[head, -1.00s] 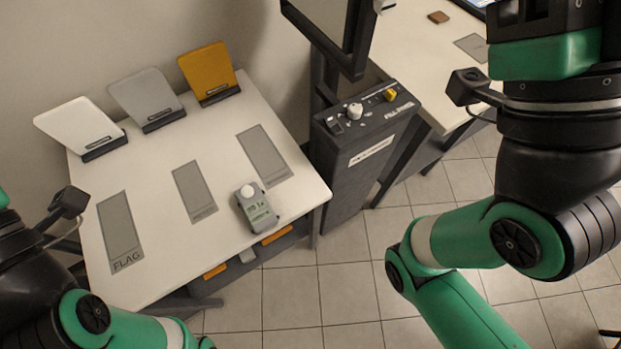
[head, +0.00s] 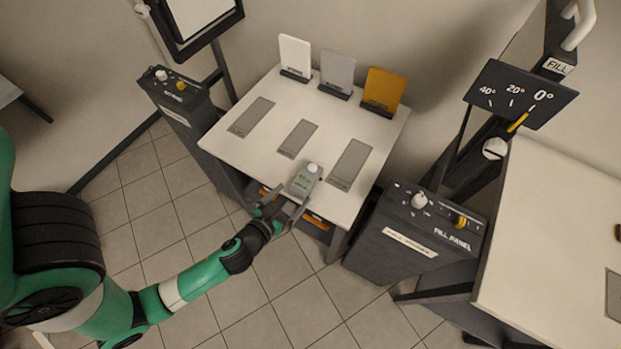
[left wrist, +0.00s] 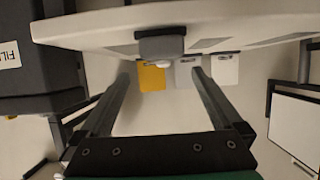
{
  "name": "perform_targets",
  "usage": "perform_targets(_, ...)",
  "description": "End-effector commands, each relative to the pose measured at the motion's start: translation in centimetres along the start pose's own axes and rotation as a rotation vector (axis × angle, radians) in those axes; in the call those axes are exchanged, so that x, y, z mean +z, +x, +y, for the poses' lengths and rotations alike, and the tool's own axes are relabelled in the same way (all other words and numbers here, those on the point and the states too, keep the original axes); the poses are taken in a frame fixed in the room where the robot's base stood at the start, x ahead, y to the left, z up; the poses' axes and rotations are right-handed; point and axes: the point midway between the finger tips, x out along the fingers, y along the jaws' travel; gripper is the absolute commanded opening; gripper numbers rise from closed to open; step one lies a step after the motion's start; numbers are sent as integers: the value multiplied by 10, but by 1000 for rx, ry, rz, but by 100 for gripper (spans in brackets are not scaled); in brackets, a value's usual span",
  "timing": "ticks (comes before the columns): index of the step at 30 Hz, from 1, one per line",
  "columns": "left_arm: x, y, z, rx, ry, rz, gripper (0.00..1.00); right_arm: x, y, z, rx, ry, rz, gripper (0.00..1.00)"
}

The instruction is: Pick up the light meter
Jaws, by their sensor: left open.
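The light meter (head: 303,181), a small grey-green device with a white dome, lies at the front edge of the white table (head: 225,143). My left gripper (head: 287,199) is open at that edge, fingers pointing toward the meter. In the left wrist view the picture is upside down. There the meter (left wrist: 160,44) shows as a dark block on the table, in line with the gap between the open fingers (left wrist: 161,75). I cannot tell whether the fingers touch it. My right gripper is out of view.
White, grey and orange cards (head: 384,90) stand at the table's back. Three grey marked rectangles (head: 297,139) lie flat on it. A dark fill panel (head: 415,235) stands close on the right, another control box (head: 180,98) on the left. Tiled floor is open in front.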

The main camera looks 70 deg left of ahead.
Motion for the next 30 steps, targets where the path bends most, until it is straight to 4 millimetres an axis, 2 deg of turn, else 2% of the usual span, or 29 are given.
perform_targets(3, -3, 25, -1, -5, -4, 2, 100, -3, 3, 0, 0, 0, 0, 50)
perform_targets(6, -2, 41, -1, -3, -2, 2, 100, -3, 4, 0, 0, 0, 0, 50)
perform_targets(14, -2, 53, -2, -2, -1, 1, 100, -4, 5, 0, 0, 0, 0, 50)
perform_targets(21, -3, 93, -6, -1, -2, 3, 100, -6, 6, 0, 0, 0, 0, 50)
perform_targets(24, -3, 100, -5, 0, -1, 2, 100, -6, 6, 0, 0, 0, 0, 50)
perform_targets(30, -2, 100, -5, 1, -1, 2, 100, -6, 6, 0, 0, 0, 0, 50)
